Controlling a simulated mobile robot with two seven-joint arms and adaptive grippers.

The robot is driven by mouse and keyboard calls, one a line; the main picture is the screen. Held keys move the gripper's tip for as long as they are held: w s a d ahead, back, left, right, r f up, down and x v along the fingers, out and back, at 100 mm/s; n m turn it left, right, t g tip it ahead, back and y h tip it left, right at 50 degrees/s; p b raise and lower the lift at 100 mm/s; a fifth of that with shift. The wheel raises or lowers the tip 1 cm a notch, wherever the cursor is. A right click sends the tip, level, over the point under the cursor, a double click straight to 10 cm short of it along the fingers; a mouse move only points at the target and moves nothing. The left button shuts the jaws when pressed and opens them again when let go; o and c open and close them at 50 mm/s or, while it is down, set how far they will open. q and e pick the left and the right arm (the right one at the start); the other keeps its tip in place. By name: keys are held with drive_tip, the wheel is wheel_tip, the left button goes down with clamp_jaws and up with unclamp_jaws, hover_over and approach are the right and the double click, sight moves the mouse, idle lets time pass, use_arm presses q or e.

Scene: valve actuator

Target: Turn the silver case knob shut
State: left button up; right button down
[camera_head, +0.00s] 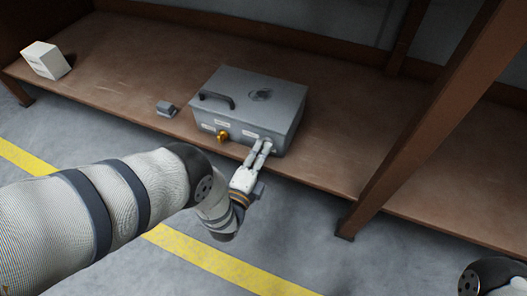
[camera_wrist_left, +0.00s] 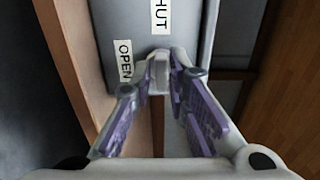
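A grey metal case (camera_head: 235,92) sits on the brown shelf, with a black handle and a round mark on its lid. A gold knob (camera_head: 223,136) is on its front face. My left gripper (camera_head: 262,144) reaches the right part of that face. In the left wrist view, the silver knob (camera_wrist_left: 159,74) lies between the fingertips of my left gripper (camera_wrist_left: 161,72), beside an OPEN label (camera_wrist_left: 124,60) and a SHUT label (camera_wrist_left: 160,15). The fingers appear closed against the knob's sides. The knob is partly hidden by them. My right gripper is out of view.
The shelf (camera_head: 130,65) also holds a small grey block (camera_head: 166,108) left of the case and a white box (camera_head: 45,60) at the far left. A brown post (camera_head: 430,115) stands to the right. Shelf space between case and post is clear.

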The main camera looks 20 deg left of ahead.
use_arm(q)
drive_tip(key=shift+o, duration=0.5)
drive_tip(key=shift+d, duration=0.15)
drive_tip(key=s, duration=1.2)
drive_tip(key=shift+a, duration=0.25)
